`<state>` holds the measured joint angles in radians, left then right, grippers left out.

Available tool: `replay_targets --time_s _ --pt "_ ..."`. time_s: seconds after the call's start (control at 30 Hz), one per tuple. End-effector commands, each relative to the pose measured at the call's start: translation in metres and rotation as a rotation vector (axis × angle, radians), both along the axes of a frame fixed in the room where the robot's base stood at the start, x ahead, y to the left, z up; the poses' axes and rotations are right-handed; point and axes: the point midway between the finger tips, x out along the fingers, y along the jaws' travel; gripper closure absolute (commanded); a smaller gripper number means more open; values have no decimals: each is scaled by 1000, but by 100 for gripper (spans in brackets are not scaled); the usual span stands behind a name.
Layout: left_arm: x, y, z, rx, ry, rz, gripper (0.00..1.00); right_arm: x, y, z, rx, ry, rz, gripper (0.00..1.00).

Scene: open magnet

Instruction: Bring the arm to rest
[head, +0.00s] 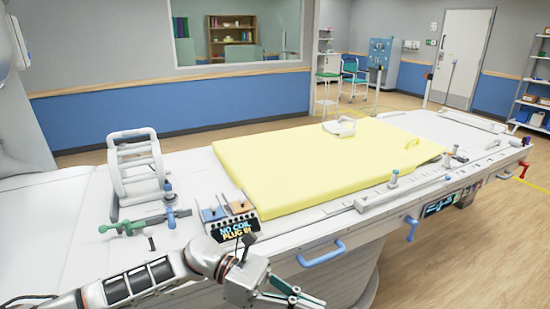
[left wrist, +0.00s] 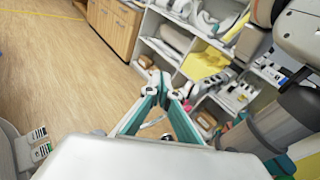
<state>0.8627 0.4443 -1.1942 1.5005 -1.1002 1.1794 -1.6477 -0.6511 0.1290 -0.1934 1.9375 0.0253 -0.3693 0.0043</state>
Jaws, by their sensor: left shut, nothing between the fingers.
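My left arm (head: 150,284) comes in from the lower left of the head view and reaches along the near side of the white patient table (head: 285,258). My left gripper (head: 308,299) is low at the bottom edge of that view, in front of the table's near side. In the left wrist view its two teal-lined fingers (left wrist: 167,88) come together at the tips, with nothing between them. My right gripper is in neither view.
A yellow pad (head: 310,165) lies on the table. Blue handles (head: 322,254) stick out from the near side. Shelves (left wrist: 205,60) show in the left wrist view.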

Motion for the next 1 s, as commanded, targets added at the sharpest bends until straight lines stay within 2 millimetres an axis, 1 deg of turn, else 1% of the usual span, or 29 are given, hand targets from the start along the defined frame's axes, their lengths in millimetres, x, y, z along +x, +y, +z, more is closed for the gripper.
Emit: replay_targets --time_s 0.03,0.1,0.2,0.27,0.33,0.47,0.57,0.6,0.67,0.7,0.77,0.8,0.87,0.9,0.97,1.0 --pt "-5 -12 5 -55 107 57 100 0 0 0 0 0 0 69" --pt "-3 -23 14 -122 259 140 100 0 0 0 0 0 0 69" --pt "6 -30 24 -214 491 259 100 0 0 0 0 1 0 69" --pt "15 -28 27 -270 637 329 100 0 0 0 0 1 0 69" --pt "27 -22 26 -332 813 410 100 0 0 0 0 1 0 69" --pt "50 3 10 -449 1153 553 100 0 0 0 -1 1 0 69" --pt "65 31 -16 -543 1422 659 100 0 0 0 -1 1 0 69" --pt "69 44 -29 -581 1529 701 100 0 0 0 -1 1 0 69" --pt "72 66 -52 -642 1692 763 100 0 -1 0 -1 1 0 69" --pt "72 82 -70 -685 1800 804 100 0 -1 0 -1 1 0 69" --pt "69 106 -98 -752 1961 864 100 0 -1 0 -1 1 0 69" --pt "64 122 -118 -799 2066 904 100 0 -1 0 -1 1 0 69" --pt "53 148 -150 -875 2221 964 100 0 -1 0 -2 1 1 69" --pt "43 165 -170 -926 2317 1000 100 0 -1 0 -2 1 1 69" --pt "25 188 -199 -1005 2450 1054 100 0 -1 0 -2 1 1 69" --pt "12 203 -217 -1058 2533 1085 100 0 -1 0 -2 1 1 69"
